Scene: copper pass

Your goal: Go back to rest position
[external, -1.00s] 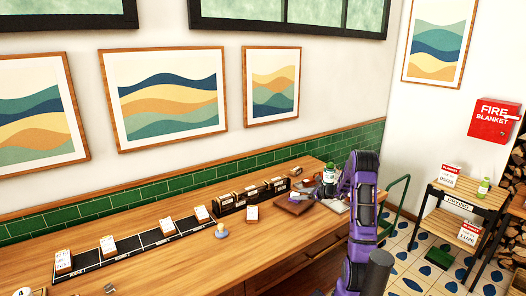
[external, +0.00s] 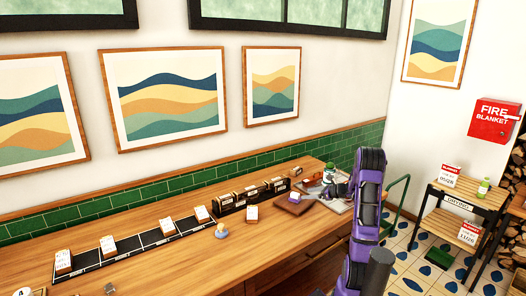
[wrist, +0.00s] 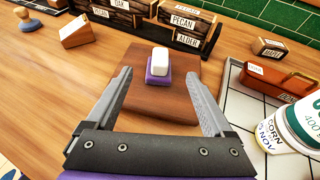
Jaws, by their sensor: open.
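My gripper (wrist: 160,80) is open and empty in the wrist view. Its two fingers point over a dark wooden board (wrist: 150,108) on the wooden counter. A small white block with a purple base (wrist: 158,64) lies on the board, beyond and between the fingertips, apart from them. In the external view the block shows as a small pale and purple spot (external: 295,198) on the board (external: 290,208). My purple arm is bent over the counter's right end, with its gripper end partly hidden there.
A white jar (wrist: 300,122) and a reddish-brown box (wrist: 275,80) sit on a tray (wrist: 235,105) at right. Labelled wood boxes (wrist: 185,20) and a small tilted card block (wrist: 76,32) lie beyond. A shelf cart (external: 462,205) stands right of the counter.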

